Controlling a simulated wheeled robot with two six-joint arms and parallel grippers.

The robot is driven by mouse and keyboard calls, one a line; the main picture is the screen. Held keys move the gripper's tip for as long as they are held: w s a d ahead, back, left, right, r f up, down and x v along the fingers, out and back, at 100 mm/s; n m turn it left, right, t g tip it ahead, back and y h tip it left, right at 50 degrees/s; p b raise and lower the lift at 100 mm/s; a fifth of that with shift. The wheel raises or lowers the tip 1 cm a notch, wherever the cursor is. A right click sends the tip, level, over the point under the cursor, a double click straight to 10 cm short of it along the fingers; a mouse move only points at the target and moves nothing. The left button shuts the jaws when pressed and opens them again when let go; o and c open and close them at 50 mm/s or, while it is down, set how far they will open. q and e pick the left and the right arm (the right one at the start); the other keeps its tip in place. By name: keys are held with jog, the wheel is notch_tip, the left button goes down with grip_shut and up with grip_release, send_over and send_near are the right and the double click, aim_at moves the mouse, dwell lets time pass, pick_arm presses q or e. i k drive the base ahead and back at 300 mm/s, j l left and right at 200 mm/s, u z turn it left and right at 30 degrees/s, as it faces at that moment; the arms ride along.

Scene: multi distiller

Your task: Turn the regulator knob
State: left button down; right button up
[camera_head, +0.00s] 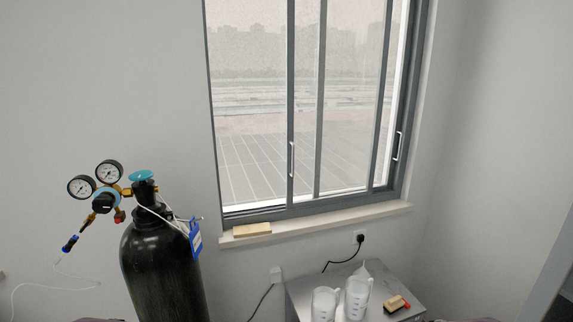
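A black gas cylinder (160,265) stands upright at the lower left of the head view. A regulator with two round gauges, one upper (109,171) and one lower left (82,187), is attached beside its neck. The regulator knob (105,203) is dark with a light mark and sits below the gauges, facing toward me. A teal valve handwheel (142,176) tops the cylinder. Neither gripper shows in this view, and nothing touches the knob.
A blue tag (195,239) hangs from the cylinder's neck. A thin white tube runs down from the regulator's blue fitting (70,244). A window fills the upper middle.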

aim_at(103, 204)
jog(key=u, duration=1.3)
jog(key=i+j+z, duration=0.15)
jog(key=j+z, duration=0.2)
jog(key=j, duration=0.25)
jog(key=j+z, duration=0.35)
jog(key=j, duration=0.3)
jog(key=i, duration=0.05)
